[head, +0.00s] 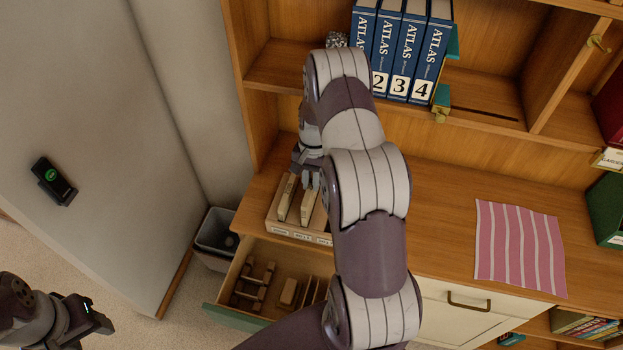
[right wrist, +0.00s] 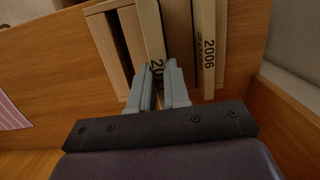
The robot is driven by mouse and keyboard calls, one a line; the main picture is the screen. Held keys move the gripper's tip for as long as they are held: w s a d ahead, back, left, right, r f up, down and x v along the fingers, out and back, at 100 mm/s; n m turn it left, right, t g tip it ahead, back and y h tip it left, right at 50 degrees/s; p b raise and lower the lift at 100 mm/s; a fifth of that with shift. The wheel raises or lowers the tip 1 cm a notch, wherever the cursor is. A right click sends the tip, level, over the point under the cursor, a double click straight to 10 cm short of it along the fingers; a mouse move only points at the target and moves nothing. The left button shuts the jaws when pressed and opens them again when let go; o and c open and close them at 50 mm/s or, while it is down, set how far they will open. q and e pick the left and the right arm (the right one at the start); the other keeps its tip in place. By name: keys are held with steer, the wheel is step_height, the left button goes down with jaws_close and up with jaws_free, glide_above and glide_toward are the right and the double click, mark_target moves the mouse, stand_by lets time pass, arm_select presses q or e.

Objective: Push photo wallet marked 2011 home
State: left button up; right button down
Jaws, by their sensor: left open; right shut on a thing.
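My right gripper (right wrist: 160,88) is shut on a cream photo wallet (right wrist: 151,30). The wallet's label starts with "20"; my fingers hide the rest, so I cannot read the year. This wallet (head: 308,204) stands in a wooden slotted box (head: 272,222) on the desk. In the head view my right gripper (head: 307,178) is at the box's back, partly behind my arm. A second wallet marked 2006 (right wrist: 208,45) stands beside it, on the left in the head view (head: 287,196). I cannot tell how deep the held wallet sits. My left gripper (head: 92,320) is open and empty at lower left.
Slots (right wrist: 112,45) beside the held wallet look empty. An open drawer (head: 262,290) with wooden pieces is below the box. Blue atlas volumes (head: 402,50) stand on the shelf above. A striped pink cloth (head: 520,245) lies on the desk's right. A grey bin (head: 215,235) is left.

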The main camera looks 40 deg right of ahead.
steer(key=shift+f+b, duration=0.55)
steer(key=shift+f, duration=0.35)
stand_by(1.3)
steer(key=shift+f+b, duration=0.8)
steer(key=shift+f, duration=0.5)
stand_by(0.5)
steer(key=c, duration=1)
jaws_free()
steer(key=shift+r, duration=0.1)
